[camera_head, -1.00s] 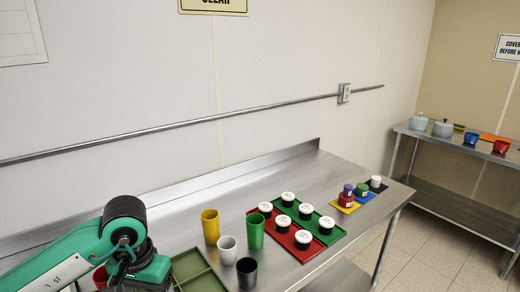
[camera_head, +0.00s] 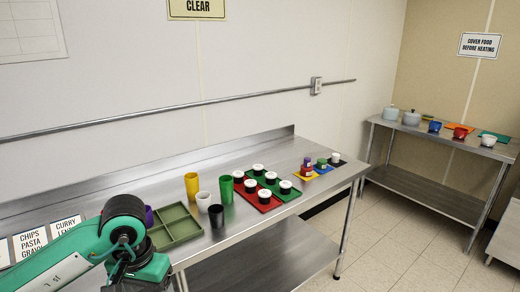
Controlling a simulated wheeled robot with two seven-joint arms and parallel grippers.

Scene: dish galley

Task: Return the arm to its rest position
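My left arm, green with black joints, comes in from the lower left and bends in front of the near end of the steel table (camera_head: 310,184). Its gripper is hidden or below the picture's edge; no fingers show. My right arm and gripper are not in view. Behind the arm, a green divided tray (camera_head: 176,224) lies on the table, with a purple cup partly hidden at its left.
Yellow (camera_head: 192,186), white (camera_head: 203,201), green (camera_head: 227,188) and black (camera_head: 216,216) cups stand beside the tray. Several lidded jars stand on red (camera_head: 264,206) and green (camera_head: 290,194) trays. A second table (camera_head: 460,149) holds pots and bowls. Floor between the tables is clear.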

